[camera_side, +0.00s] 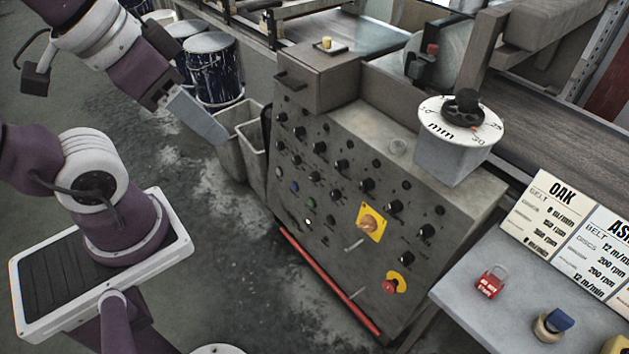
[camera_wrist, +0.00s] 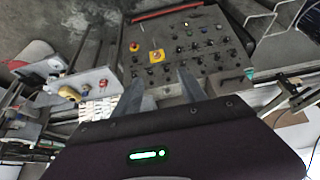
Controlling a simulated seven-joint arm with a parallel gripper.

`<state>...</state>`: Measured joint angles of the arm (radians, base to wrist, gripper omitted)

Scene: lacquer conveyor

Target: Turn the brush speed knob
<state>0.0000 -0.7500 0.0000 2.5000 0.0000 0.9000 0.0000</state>
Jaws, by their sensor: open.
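The grey control panel (camera_side: 330,240) faces the aisle in the side view and carries rows of several black knobs, such as this one (camera_side: 343,165). Their labels are too small to read, so I cannot tell which is the brush speed knob. The panel also shows in the wrist view (camera_wrist: 205,30), upside down, beyond my fingers. My gripper (camera_side: 220,138) is at the upper left in the side view, left of the panel and apart from it. In the wrist view my gripper (camera_wrist: 162,82) is open, with two grey fingers spread and nothing between them.
A millimetre dial (camera_side: 462,115) stands on top. Grey bins (camera_side: 228,150) and paint drums (camera_side: 212,68) are left of it. A red padlock (camera_side: 491,281) lies on the side table.

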